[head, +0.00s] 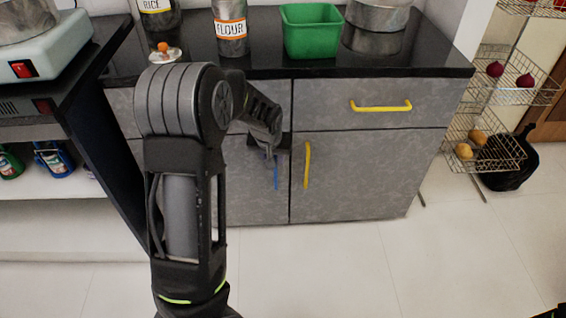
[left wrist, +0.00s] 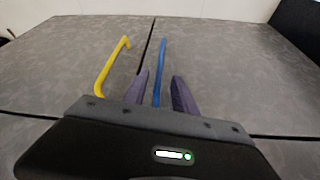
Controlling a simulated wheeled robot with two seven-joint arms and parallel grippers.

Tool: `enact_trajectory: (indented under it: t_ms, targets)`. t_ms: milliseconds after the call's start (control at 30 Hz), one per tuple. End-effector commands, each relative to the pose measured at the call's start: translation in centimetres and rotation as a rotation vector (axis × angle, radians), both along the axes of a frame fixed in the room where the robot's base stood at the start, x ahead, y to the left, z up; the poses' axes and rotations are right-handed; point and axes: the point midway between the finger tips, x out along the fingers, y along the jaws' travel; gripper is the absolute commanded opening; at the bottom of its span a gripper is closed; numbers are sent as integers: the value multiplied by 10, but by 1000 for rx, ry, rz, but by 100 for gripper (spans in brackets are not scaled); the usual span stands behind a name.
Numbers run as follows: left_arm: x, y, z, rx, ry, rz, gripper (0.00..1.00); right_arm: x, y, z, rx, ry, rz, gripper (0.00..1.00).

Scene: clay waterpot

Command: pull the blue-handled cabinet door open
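The blue handle (left wrist: 161,70) is a thin vertical bar on a grey cabinet door (left wrist: 230,60). In the left wrist view it runs between the two purple fingers of my left gripper (left wrist: 160,92), with a gap visible on each side. The fingers are apart, so the gripper is open around the handle's line. In the head view the handle (head: 276,172) shows just below my left gripper (head: 268,150), whose fingers are mostly hidden by my wrist. The door looks flush with the cabinet front.
A neighbouring door carries a yellow handle (head: 307,165), close beside the blue one. A drawer above has another yellow handle (head: 381,106). The black countertop (head: 440,62) holds a green container (head: 312,30) and jars. White floor (head: 310,270) in front is clear.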

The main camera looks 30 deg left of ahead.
Motion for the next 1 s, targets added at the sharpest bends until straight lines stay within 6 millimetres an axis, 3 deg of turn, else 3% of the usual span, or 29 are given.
enact_trajectory:
  t_ms: [467,800,1000]
  targets:
    - [2,0,-8,-3,1,6,32,0,0,-4,0,-1,-1,36]
    - [18,9,-55,-4,2,6,32,5,-5,-21,-7,-8,-11,36]
    - [26,12,-71,-4,-1,6,32,7,-6,-26,-10,-11,-16,36]
